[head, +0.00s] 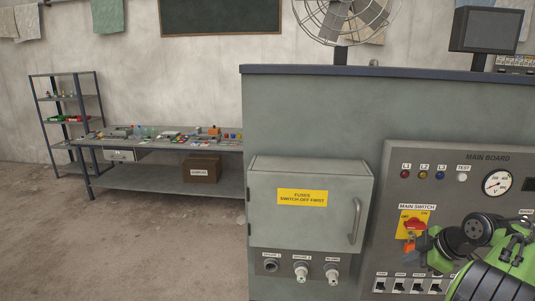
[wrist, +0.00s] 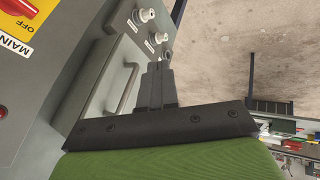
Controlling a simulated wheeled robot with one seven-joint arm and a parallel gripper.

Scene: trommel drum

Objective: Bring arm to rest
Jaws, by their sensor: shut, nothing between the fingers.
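My arm (head: 490,265), green and black, reaches in from the lower right in the head view, in front of the main board (head: 400,165). My gripper (wrist: 158,68) shows in the wrist view with its dark fingers together and nothing between them. The fingers are not clearly visible in the head view. In the wrist view they overlap the picture of the grey fuse box and its fuse caps; whether they touch anything I cannot tell.
The fuse box door (head: 300,225) is shut, with a handle (head: 356,221) sticking out. Fuse caps (head: 301,271) sit below it. The red main switch (head: 414,225) is close to my arm. A cluttered workbench (head: 150,181) and shelf (head: 63,99) stand left; the floor (head: 150,260) before them is clear.

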